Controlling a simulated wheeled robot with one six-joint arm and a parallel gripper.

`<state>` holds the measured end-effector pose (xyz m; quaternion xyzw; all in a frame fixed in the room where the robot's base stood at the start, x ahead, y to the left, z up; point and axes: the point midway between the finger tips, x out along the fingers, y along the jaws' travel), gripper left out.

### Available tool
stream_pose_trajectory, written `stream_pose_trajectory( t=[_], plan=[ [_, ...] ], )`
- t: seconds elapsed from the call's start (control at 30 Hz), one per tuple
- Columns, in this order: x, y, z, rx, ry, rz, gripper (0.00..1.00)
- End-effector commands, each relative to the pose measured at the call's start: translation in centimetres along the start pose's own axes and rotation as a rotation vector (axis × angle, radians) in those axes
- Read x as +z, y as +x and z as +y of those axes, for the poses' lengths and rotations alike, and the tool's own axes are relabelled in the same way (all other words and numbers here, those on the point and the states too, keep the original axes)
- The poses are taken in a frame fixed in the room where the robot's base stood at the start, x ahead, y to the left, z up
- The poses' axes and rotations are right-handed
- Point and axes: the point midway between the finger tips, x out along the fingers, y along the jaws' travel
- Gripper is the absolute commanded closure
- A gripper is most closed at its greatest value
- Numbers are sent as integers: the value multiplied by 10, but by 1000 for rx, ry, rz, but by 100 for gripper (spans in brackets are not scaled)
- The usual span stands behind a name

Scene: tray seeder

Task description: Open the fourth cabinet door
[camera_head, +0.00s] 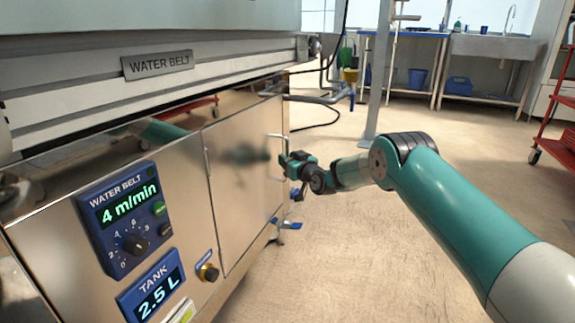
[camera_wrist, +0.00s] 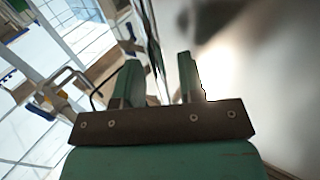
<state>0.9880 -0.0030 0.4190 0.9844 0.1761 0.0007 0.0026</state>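A shiny steel cabinet door (camera_head: 238,195) is closed on the front of the water belt machine. My gripper (camera_head: 284,160) is beside the right handle, close to the door. In the wrist view my gripper's two green fingers (camera_wrist: 159,78) stand apart, with thin dark upright edges seen between them. The right finger is in front of a pale, shiny panel. I cannot tell whether a finger touches the handle. Which door counts as the fourth is not marked.
A metal post (camera_head: 380,70) stands behind my arm. A red trolley (camera_head: 560,130) is at right. Open floor (camera_head: 345,260) lies right of the machine.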

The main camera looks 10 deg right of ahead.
Motion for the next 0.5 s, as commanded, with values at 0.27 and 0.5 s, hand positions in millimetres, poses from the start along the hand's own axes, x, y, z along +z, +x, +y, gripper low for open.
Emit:
stream_pose_trajectory(
  t=[0.27, 0.5],
  plan=[
    [-1, 10, -1, 1, 2, 0, 64],
    [-1, 10, -1, 1, 1, -1, 75]
  ],
)
